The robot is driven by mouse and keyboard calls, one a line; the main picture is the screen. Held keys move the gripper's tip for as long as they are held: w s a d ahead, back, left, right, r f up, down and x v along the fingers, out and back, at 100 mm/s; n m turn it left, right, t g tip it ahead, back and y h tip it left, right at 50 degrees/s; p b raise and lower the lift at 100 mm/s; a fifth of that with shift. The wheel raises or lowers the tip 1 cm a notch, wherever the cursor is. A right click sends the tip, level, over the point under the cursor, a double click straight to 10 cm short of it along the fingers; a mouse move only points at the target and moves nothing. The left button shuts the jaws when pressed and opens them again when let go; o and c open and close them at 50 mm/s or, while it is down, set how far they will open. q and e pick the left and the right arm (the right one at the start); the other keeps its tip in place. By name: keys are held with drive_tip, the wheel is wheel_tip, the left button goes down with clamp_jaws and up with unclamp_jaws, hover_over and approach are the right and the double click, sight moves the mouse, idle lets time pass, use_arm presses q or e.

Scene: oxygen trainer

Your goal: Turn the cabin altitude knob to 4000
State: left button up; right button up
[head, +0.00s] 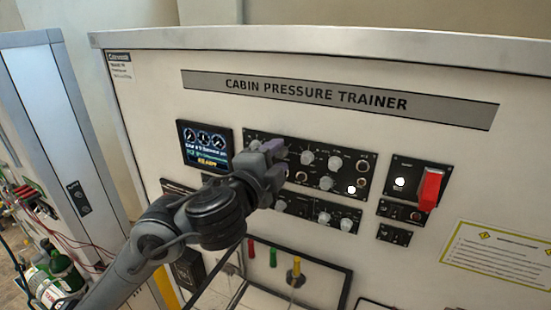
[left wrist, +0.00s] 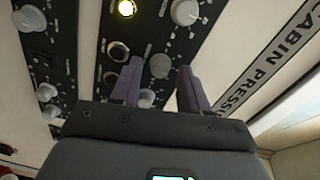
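The main control panel (head: 345,173) carries several round grey knobs, among them one knob (head: 307,157) right of my gripper. Its labels are too small to read, so I cannot tell which knob is cabin altitude. My left gripper (head: 273,150) is in front of the panel's left part and covers some controls. In the left wrist view its two purple-grey fingers (left wrist: 158,82) are apart, with a grey knob (left wrist: 160,66) showing in the gap just beyond the tips. I cannot tell if they touch it. My right gripper is not in view.
A small display (head: 205,145) is left of the panel. A red switch guard (head: 430,188) is at right. Smaller knobs (head: 346,224) sit on a lower panel. A dark-framed opening (head: 340,282) with coloured handles is below.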

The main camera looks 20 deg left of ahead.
use_arm(q)
drive_tip(key=shift+s, duration=0.1)
drive_tip(key=shift+s, duration=0.25)
drive_tip(key=s+p, duration=0.5)
drive_tip(key=s, duration=0.5)
drive_tip(key=shift+a+r, duration=0.15)
drive_tip(key=shift+a, duration=0.2)
drive_tip(key=shift+s, duration=0.15)
